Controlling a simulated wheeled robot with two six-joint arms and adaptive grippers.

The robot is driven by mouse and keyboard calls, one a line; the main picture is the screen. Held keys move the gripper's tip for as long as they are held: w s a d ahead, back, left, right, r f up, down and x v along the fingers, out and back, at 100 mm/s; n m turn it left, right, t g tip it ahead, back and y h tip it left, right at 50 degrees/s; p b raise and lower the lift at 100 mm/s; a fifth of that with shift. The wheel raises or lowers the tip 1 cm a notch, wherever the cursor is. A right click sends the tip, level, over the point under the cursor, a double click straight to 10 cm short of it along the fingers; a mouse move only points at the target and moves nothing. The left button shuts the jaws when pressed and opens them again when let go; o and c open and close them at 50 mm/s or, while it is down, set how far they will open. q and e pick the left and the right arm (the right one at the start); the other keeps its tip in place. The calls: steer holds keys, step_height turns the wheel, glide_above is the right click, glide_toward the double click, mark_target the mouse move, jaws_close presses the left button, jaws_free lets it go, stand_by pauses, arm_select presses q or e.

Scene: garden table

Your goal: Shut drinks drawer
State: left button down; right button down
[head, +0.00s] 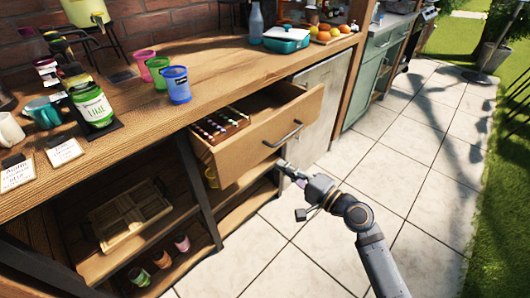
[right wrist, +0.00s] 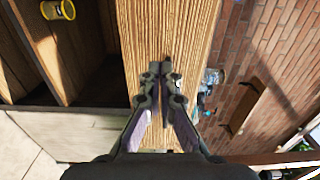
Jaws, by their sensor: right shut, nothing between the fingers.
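The wooden drinks drawer (head: 262,132) stands pulled out below the counter in the head view, with a dark bar handle (head: 283,135) on its front. A rack of small bottles or cans (head: 220,124) lies inside it. My right gripper (head: 284,168) is in front of and below the drawer front, close to its lower edge. I cannot tell whether it touches. In the right wrist view the right gripper (right wrist: 160,70) is shut and empty, with its tips over a wooden surface (right wrist: 165,30). My left gripper is not in view.
The wooden counter (head: 215,85) holds pink, green and blue cups (head: 175,84), jars, mugs and a teal dish (head: 286,38). Open shelves with a wooden crate (head: 130,215) lie below left. A grey cabinet door (head: 318,105) stands beyond the drawer. The tiled floor (head: 400,160) at right is clear.

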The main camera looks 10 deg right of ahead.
mark_target(257, 149)
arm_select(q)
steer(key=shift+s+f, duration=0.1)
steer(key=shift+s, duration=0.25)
arm_select(e)
steer(key=x, duration=0.7)
steer(key=shift+w+a, duration=0.25)
steer(key=shift+w, duration=0.05)
